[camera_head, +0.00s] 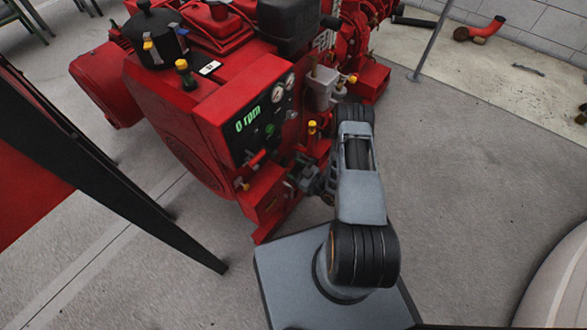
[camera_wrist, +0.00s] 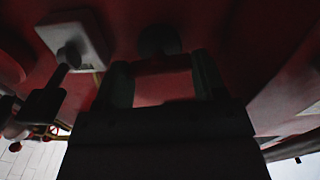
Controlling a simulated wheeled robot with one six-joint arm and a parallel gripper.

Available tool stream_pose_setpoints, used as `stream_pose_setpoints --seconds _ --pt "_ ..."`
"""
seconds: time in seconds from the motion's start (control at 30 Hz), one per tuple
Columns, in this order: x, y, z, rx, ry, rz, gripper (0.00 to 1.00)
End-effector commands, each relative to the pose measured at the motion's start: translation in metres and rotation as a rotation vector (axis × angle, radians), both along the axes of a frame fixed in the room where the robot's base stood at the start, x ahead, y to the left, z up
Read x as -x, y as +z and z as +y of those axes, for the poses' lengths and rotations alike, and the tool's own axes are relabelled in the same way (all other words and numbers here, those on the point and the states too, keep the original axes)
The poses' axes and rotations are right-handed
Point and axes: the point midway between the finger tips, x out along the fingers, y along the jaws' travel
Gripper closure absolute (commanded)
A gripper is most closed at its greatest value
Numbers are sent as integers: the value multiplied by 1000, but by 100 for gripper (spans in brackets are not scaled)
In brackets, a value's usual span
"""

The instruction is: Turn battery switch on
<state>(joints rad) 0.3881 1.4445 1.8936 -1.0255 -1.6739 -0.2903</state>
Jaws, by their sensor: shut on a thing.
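My gripper (camera_head: 297,177) is at the lower right side of the red pumpset's control panel (camera_head: 249,132). In the dark wrist view my gripper (camera_wrist: 162,78) has one finger on each side of a red part (camera_wrist: 165,84), and it is shut on that part. The part looks like the battery switch's handle, but shadow and the fingers hide its shape and which way it is turned. A dark round piece (camera_wrist: 159,40) shows just beyond the fingertips. On the panel, a red lever (camera_head: 257,158) shows left of my gripper, apart from it.
The panel carries a green "0 rpm" display (camera_head: 247,120) and gauges (camera_head: 283,87). A grey box (camera_head: 322,88) with yellow-tipped fittings is above my arm. In the wrist view a pale plate with a knob (camera_wrist: 88,38) is close on the left.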

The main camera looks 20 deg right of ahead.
Motion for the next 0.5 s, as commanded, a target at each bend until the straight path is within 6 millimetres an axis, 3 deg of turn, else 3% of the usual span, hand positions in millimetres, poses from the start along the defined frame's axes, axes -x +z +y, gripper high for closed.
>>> stream_pose_setpoints --seconds 0.5 --pt "1 -1 0 384 -3 -278 60"
